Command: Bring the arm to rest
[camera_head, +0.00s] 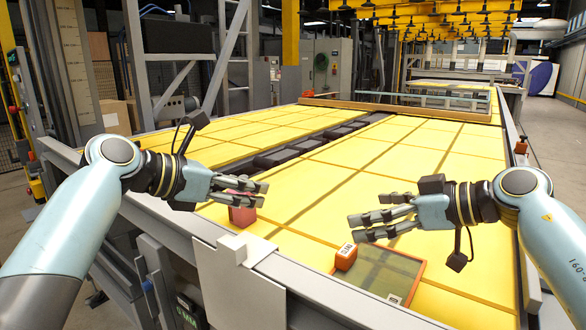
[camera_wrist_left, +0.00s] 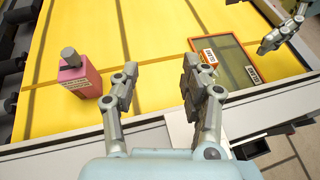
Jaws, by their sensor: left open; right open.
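My left gripper (camera_head: 262,194) is open and empty, held above the yellow table's (camera_head: 290,205) near edge. Its two fingers (camera_wrist_left: 161,66) stand apart in the left wrist view with nothing between them. My right gripper (camera_head: 356,228) is open and empty, above the table to the right, and also shows at the upper right of the wrist view (camera_wrist_left: 270,42). A pink bottle (camera_head: 242,215) stands on the table, partly behind my left fingers in the head view. In the wrist view the bottle (camera_wrist_left: 80,80) has a grey cap and is apart from the fingers.
A dark flat tray (camera_head: 385,270) with an orange rim lies near the front edge; a small orange labelled block (camera_head: 346,257) is at its left side. A white block (camera_head: 246,247) sits at the table's edge. Open yellow surface stretches behind both grippers.

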